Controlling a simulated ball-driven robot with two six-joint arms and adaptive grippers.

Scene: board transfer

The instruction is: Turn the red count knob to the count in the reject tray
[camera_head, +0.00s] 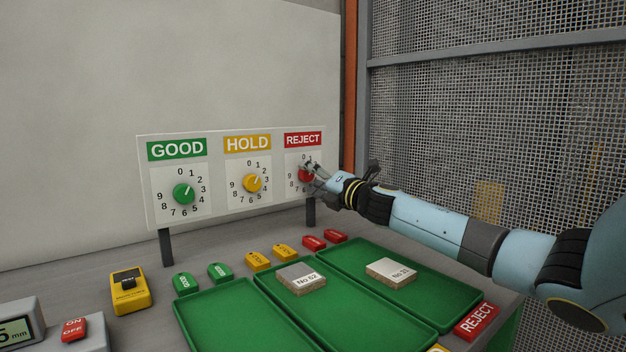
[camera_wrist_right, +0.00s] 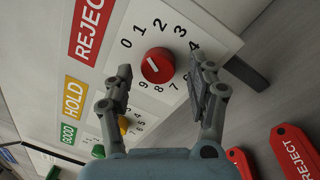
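The red count knob (camera_wrist_right: 157,65) sits under the red REJECT label (camera_wrist_right: 90,22) on the panel; a short white line marks its face, but I cannot tell which number it points to. In the head view the knob (camera_head: 304,176) is partly hidden by my right gripper (camera_head: 312,168). In the wrist view the right gripper (camera_wrist_right: 160,68) is open, with its fingers apart on either side of the knob and no clear contact. The reject tray (camera_head: 448,290), green and rightmost, holds one board (camera_head: 390,272) marked No 31. My left gripper is not in view.
The panel also carries a green knob (camera_head: 183,194) and a yellow knob (camera_head: 252,183). The middle tray (camera_head: 350,318) holds one board (camera_head: 301,278); the left tray (camera_head: 240,325) looks empty. Several coloured tags lie behind the trays. A yellow device (camera_head: 129,290) stands left.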

